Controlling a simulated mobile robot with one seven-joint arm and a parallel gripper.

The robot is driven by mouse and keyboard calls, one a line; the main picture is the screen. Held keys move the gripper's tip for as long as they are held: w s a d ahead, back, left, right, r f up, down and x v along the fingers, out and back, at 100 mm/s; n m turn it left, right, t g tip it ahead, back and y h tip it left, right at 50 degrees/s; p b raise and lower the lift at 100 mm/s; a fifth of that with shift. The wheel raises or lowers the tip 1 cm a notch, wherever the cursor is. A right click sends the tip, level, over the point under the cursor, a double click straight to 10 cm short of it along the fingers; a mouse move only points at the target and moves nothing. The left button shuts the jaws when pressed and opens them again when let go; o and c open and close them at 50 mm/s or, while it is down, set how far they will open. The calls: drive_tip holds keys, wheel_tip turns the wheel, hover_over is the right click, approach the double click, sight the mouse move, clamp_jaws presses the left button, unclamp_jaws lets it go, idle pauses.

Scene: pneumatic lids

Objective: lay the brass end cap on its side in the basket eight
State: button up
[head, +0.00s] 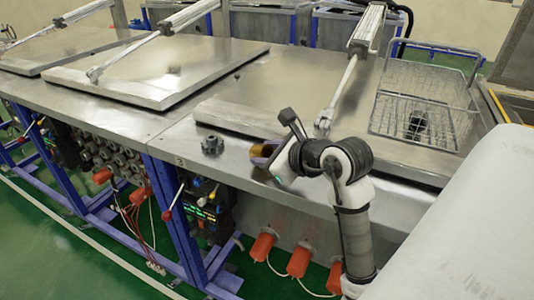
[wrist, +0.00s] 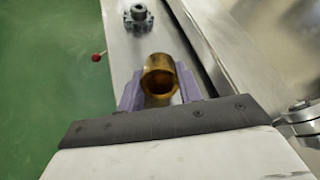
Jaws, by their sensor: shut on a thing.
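The brass end cap (wrist: 160,78) is a short golden hollow cylinder between the two purple fingers of my gripper (wrist: 159,92) in the wrist view. Its dark open mouth faces the wrist camera. My gripper is shut on it. In the head view the brass end cap (head: 262,150) shows in part beside my gripper (head: 262,157), over the front strip of the steel bench; I cannot tell whether it touches the metal. A wire basket (head: 425,92) stands on the bench at the right, with a dark object inside. I cannot read a number on it.
A dark grey fitting (head: 212,144) stands on the front strip, left of my gripper; the wrist view shows it ahead (wrist: 138,18). A large steel lid (head: 285,95) with a pneumatic cylinder (head: 366,28) lies behind. Red handles (head: 262,247) stick out below the front edge.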

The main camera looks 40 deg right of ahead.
drive_tip(key=o, duration=1.3)
drive_tip(key=shift+s, duration=0.1)
drive_tip(key=b+v, duration=0.2)
drive_tip(key=v, duration=1.1)
drive_tip(key=shift+s+r+b, duration=0.2)
drive_tip(key=shift+s+b, duration=0.1)
drive_tip(key=shift+b, duration=0.05)
